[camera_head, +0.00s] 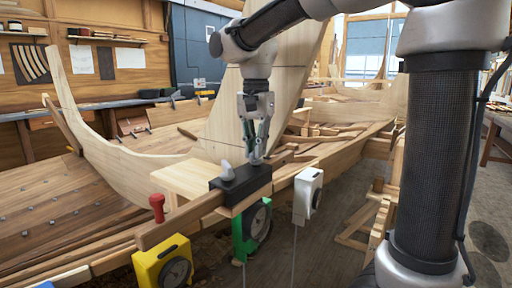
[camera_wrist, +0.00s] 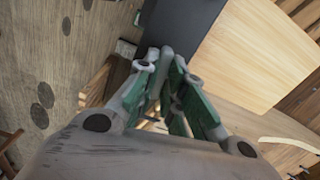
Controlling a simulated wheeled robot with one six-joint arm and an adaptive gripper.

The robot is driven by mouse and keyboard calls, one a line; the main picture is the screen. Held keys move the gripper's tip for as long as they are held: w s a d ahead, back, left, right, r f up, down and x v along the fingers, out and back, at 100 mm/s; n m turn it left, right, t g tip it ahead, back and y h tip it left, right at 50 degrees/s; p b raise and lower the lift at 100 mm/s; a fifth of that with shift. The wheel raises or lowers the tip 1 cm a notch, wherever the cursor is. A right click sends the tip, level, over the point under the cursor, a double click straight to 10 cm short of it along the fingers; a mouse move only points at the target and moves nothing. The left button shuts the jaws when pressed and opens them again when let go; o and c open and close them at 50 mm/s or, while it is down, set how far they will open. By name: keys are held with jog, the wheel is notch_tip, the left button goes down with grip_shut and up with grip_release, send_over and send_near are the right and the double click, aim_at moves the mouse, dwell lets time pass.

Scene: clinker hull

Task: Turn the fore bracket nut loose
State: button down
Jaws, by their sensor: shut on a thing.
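A black bracket block (camera_head: 240,188) sits on the hull's top plank. A grey knob-like nut (camera_head: 227,172) stands on its left part. My gripper (camera_head: 256,160) points straight down at the right part of the block, with its fingers close together. The thing between the fingertips, which I take to be the fore bracket nut, is hidden by them. In the wrist view my gripper's green-padded fingers (camera_wrist: 172,62) nearly meet at the edge of the dark block (camera_wrist: 185,22). No nut shows clearly there.
A green-framed dial (camera_head: 256,222) hangs below the block, a white device (camera_head: 308,194) to its right. A yellow dial box (camera_head: 164,264) and a red knob (camera_head: 157,206) are at left. The tall pale stem board (camera_head: 252,100) rises behind my gripper.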

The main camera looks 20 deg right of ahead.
jog(key=n, duration=0.4)
jog(key=shift+n, duration=2.6)
jog(key=c, duration=1.5)
grip_release()
notch_tip(320, 180, up, 12)
